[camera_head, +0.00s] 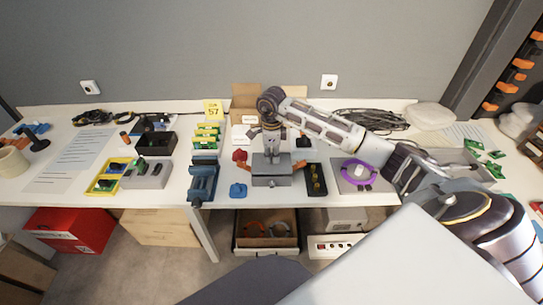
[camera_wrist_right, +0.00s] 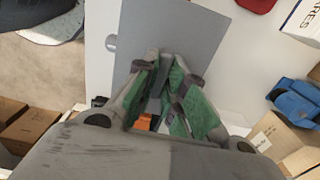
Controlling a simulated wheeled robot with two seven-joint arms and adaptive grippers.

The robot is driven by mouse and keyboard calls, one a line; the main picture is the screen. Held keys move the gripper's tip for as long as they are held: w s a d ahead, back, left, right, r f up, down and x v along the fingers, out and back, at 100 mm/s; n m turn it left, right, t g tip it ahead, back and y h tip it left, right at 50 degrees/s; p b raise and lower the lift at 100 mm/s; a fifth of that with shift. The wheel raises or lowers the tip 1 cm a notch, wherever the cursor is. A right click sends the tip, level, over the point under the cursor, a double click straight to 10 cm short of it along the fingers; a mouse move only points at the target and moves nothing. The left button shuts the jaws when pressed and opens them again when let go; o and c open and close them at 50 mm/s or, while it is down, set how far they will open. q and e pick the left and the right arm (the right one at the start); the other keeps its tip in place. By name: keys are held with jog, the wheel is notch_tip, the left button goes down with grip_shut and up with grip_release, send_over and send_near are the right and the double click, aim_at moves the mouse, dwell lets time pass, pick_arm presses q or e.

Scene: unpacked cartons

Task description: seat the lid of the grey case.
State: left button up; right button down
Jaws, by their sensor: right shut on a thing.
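The grey case (camera_head: 271,181) stands near the front edge of the table, with orange parts at its left and right sides. Its flat grey lid (camera_head: 260,164) shows at the top of the case, below my right gripper (camera_head: 271,152). That gripper points down and is shut on the lid, at about its middle. In the right wrist view, the lid (camera_wrist_right: 205,40) is a flat grey plate beyond the green-padded fingers (camera_wrist_right: 162,62). The grip point is partly hidden by the fingers, and I cannot tell whether the lid lies flush on the case. My left gripper is out of view.
A blue vise (camera_head: 202,180) and a small blue block (camera_head: 238,190) stand left of the case. A black tray (camera_head: 316,180) with yellow parts is close on its right. A purple ring (camera_head: 358,172) lies on a grey plate further right. Cartons stand behind.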

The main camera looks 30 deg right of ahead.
jog(key=shift+f+b, duration=0.4)
jog(key=shift+f, duration=0.2)
jog(key=c, duration=1.4)
grip_release()
jog(key=shift+r, duration=0.1)
jog(key=shift+r, duration=5.95)
